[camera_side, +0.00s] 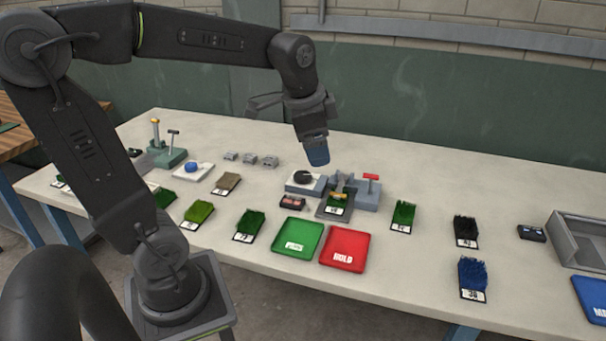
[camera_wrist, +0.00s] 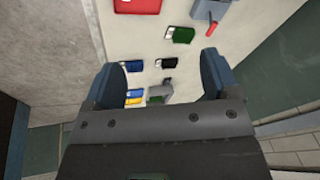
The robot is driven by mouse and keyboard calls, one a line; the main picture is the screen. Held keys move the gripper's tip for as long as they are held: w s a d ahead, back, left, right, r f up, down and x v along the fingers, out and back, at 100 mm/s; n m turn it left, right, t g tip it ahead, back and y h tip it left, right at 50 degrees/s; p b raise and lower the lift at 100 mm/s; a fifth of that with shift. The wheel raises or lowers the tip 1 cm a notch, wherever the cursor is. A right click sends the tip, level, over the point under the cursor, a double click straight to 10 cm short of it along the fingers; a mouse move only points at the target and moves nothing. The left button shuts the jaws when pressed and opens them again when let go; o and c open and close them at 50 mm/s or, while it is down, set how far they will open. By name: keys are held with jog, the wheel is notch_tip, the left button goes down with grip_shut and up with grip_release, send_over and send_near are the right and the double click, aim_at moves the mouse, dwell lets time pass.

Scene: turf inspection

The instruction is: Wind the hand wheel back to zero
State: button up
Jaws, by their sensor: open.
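A dark round knob, which looks like the hand wheel (camera_side: 303,177), sits on a grey block in the middle of the bench in the side view. I cannot read any scale or zero mark on it. Just right of it is a grey fixture (camera_side: 368,198) with a red-topped lever; its red lever (camera_wrist: 211,29) shows in the wrist view. My gripper (camera_side: 318,160) hangs above and behind the hand wheel, apart from it. In the wrist view my gripper (camera_wrist: 162,78) has its blue fingers spread with nothing between them. The hand wheel does not show there.
A green tray (camera_side: 297,239) and a red HOLD tray (camera_side: 345,249) lie at the front edge. Several labelled turf samples, such as a black one (camera_side: 465,231) and a blue one (camera_side: 472,273), are spread over the bench. A grey bin (camera_side: 581,238) stands far right.

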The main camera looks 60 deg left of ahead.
jog(key=w+a+f+m+g, duration=0.2)
jog(key=w+a+f+m, duration=0.15)
jog(key=w+a, duration=0.55)
jog(key=m+g+h, duration=0.1)
jog(key=m, duration=0.4)
send_over(303, 174)
notch_tip(303, 174, down, 7)
notch_tip(303, 174, down, 14)
jog(key=shift+d, duration=0.1)
jog(key=c, duration=0.9)
